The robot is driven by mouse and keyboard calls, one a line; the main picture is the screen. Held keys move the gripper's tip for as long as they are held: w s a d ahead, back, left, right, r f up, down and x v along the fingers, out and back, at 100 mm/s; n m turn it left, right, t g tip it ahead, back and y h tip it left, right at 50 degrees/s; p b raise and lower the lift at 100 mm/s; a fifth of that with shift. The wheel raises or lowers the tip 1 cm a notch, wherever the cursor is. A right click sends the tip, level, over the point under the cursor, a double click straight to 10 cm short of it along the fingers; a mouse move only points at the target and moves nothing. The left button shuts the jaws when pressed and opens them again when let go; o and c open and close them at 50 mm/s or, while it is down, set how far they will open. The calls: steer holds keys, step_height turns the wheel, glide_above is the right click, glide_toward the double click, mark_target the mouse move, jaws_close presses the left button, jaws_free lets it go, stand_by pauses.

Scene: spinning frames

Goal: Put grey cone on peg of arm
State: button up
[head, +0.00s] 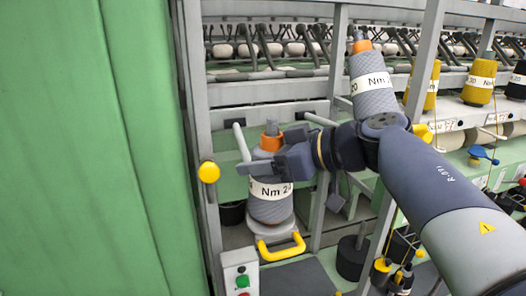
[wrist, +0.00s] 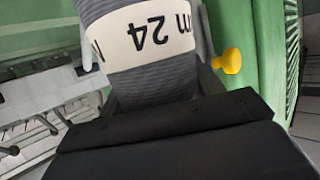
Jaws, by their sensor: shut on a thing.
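A grey cone (head: 270,208) with a white band marked "Nm 24" and an orange top stands nearly upright at the left of the machine in the head view. My gripper (head: 258,167) is shut on its upper part, coming from the right. In the wrist view the grey cone (wrist: 150,75) fills the space between the fingers, its band lettering upside down. A grey tip (head: 271,127) shows above the orange top; I cannot tell whether it is a peg. The cone's base is just above or on a pale support with a yellow handle (head: 282,248); contact is unclear.
Another grey cone (head: 373,90) with an orange top sits behind my wrist. Yellow cones (head: 479,82) stand at the right. A yellow knob (head: 208,172) and frame post are close on the left, beside a green panel (head: 90,150). A button box (head: 240,272) stands below.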

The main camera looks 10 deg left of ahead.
steer(key=shift+f, duration=0.1)
steer(key=o, duration=1.4)
steer(key=shift+c, duration=0.2)
steer(key=shift+f, duration=0.1)
steer(key=shift+d, duration=0.1)
steer(key=b+v, duration=0.1)
steer(key=v, duration=0.9)
steer(key=shift+s+d+r, duration=0.15)
steer(key=shift+d+r, duration=0.1)
steer(key=shift+d, duration=0.05)
steer(key=shift+a, duration=0.15)
